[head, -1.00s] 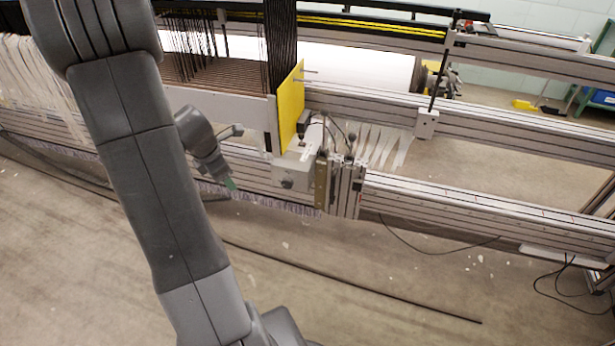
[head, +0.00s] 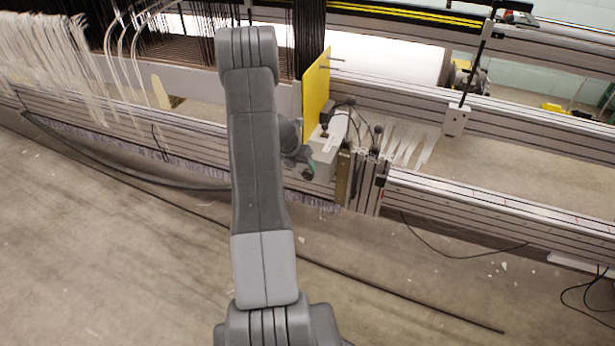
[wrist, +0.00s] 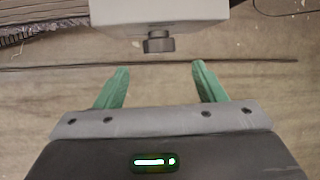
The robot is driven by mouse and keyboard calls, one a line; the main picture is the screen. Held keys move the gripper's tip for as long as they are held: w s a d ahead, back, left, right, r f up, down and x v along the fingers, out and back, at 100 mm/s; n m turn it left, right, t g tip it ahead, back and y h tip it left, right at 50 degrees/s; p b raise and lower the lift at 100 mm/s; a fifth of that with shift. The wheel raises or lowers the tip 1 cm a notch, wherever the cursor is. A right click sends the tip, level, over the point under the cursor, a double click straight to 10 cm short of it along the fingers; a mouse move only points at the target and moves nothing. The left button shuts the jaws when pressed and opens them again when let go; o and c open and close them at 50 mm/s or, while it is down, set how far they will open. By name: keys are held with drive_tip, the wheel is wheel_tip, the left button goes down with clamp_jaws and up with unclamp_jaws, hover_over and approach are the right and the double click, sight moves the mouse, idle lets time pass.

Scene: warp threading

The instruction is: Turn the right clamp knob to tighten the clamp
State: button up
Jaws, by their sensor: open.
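A dark knob (wrist: 158,43) sticks out from the underside or near face of a light grey clamp box (wrist: 150,14) in the wrist view. My gripper (wrist: 160,69) is open, with its two green fingers spread on either side of the knob's line. The fingertips lie just short of the knob and do not touch it; nothing is between them. In the head view the clamp box (head: 325,160) sits on the loom's frame beside the yellow plate. My wrist is close in front of it and hides part of it.
The yellow plate (head: 316,86) stands upright behind the clamp box. Metal uprights (head: 366,185) with small black knobs stand just right of it. A long aluminium rail (head: 480,205) runs right. The floor in front is open, with a dark cable (head: 400,290) on it.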

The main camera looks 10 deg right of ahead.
sight(307, 174)
drive_tip(key=b+x, duration=0.1)
drive_tip(key=x, duration=0.6)
drive_tip(key=shift+f, duration=0.1)
drive_tip(key=c, duration=1)
